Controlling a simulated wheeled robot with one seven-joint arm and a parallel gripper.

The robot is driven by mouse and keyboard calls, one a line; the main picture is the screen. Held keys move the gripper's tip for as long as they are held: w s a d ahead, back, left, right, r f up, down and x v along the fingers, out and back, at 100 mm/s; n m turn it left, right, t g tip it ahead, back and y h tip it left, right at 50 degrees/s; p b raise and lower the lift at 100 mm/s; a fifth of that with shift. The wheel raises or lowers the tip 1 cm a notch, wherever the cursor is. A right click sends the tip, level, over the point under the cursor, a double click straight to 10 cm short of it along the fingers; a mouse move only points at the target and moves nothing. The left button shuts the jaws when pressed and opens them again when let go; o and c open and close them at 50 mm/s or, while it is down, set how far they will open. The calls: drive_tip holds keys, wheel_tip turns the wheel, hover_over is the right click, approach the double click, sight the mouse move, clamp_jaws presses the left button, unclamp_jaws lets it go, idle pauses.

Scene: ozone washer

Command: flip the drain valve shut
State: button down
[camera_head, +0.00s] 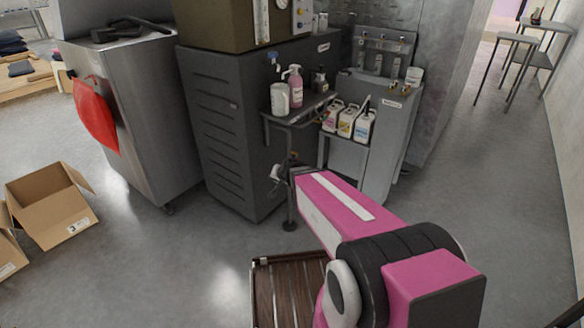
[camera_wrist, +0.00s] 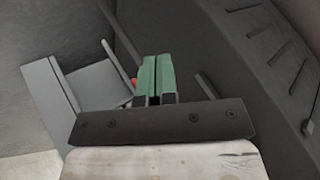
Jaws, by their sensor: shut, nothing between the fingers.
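In the wrist view my gripper (camera_wrist: 156,77) has its green fingertips together with nothing between them. A small red piece (camera_wrist: 133,82) shows just left of the fingertips, mostly hidden behind them. It may be the drain valve's handle, but I cannot tell for sure, nor whether the fingers touch it. In the head view my pink arm reaches toward the lower front right of the dark machine (camera_head: 222,122). My fingertips and the valve cannot be made out clearly there.
A small shelf (camera_head: 291,118) with a pink pump bottle (camera_head: 294,87) and a white container (camera_head: 279,99) juts out above the arm's end. Several jugs stand right of it. A slatted wooden platform (camera_head: 262,285) lies in front. Open floor extends left, with a cardboard box (camera_head: 50,208).

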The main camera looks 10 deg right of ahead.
drive_tip(key=w+a+m+t+h, duration=0.2)
drive_tip(key=w+a+m+t, duration=0.2)
drive_tip(key=w+m+t, duration=0.4)
wheel_tip(320, 180, down, 6)
drive_tip(key=s+d+m+g+h, duration=0.2)
drive_tip(key=m+g+h, duration=0.1)
drive_tip(key=m+h, duration=1.1)
drive_tip(key=shift+s+r+m, duration=0.25)
drive_tip(key=shift+m, duration=0.25)
drive_tip(key=shift+d, duration=0.15)
drive_tip(key=x, duration=1.4)
